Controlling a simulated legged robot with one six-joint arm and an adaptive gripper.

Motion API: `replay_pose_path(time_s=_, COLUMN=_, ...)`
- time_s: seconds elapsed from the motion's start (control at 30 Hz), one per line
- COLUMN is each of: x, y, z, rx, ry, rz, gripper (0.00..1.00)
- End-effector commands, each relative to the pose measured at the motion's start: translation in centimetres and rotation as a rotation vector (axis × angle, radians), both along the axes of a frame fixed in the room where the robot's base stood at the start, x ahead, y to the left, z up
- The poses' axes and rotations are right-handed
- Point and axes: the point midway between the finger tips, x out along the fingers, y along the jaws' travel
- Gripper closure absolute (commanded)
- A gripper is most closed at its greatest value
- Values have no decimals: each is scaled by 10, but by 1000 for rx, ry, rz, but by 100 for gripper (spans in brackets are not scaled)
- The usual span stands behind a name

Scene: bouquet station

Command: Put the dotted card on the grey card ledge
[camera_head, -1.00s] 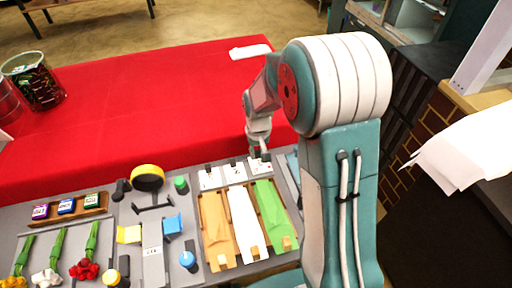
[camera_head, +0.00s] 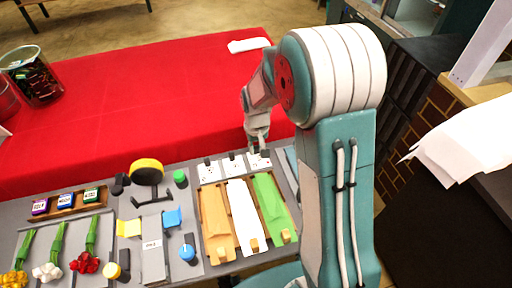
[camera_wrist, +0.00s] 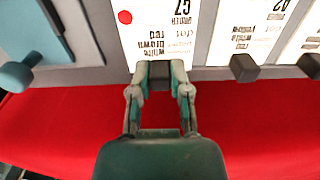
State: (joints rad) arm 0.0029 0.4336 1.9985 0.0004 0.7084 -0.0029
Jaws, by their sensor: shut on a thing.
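The dotted card (camera_wrist: 150,32) is white with a red dot and printed text, and fills the top middle of the wrist view. In the head view it is the rightmost of three small white cards (camera_head: 259,162). The gripper also shows in the head view (camera_head: 257,147), low over the back of the station. I cannot tell whether the card is lifted. A grey strip (camera_wrist: 75,32) lies beside the card in the wrist view; I cannot tell whether it is the ledge.
Two other white cards (camera_wrist: 250,25) (camera_wrist: 309,38) lie beside it, with dark tabs. Orange, white and green wraps (camera_head: 270,200) lie in front. The red cloth (camera_head: 130,110) behind is mostly clear.

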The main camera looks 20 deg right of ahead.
Motion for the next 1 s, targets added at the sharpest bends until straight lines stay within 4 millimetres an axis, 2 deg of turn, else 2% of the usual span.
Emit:
replay_pose_path(time_s=0.87, x=0, y=1, z=-4, rx=0, ry=0, rz=0, gripper=100)
replay_pose_path(time_s=0.9, x=0, y=1, z=-4, rx=0, ry=0, rz=0, gripper=58)
replay_pose_path(time_s=0.93, x=0, y=1, z=-4, rx=0, ry=0, rz=0, gripper=45)
replay_pose_path(time_s=0.97, x=0, y=1, z=-4, rx=0, ry=0, rz=0, gripper=36)
replay_pose_path(time_s=1.0, x=0, y=1, z=-4, rx=0, ry=0, rz=0, gripper=36)
